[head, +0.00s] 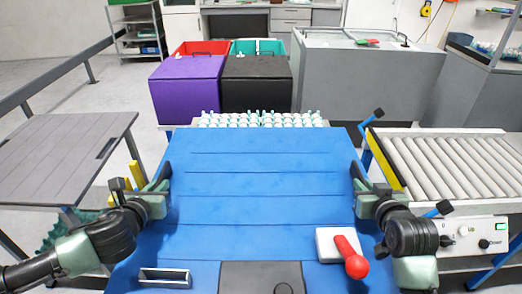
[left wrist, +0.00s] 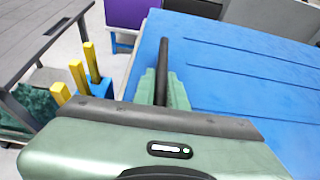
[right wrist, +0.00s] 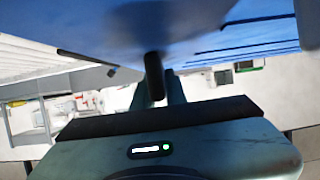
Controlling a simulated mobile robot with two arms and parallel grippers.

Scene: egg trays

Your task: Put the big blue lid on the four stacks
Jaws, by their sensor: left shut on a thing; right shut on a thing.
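The big blue lid (head: 265,185) is a wide ribbed panel filling the middle of the head view. My left gripper (head: 163,180) is shut on its left edge, and my right gripper (head: 358,178) is shut on its right edge. The lid also shows in the left wrist view (left wrist: 235,90), and its blue surface fills the top of the right wrist view (right wrist: 200,18). Egg trays with white eggs (head: 258,119) show just beyond the lid's far edge. The lid hides whatever is under it, so I cannot tell whether it touches the stacks.
A roller conveyor (head: 450,165) stands close on the right, with a control box (head: 476,238). A grey table (head: 65,155) stands on the left, with yellow posts (left wrist: 91,62) near my left gripper. Purple (head: 187,90) and black (head: 256,88) boxes stand behind the trays.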

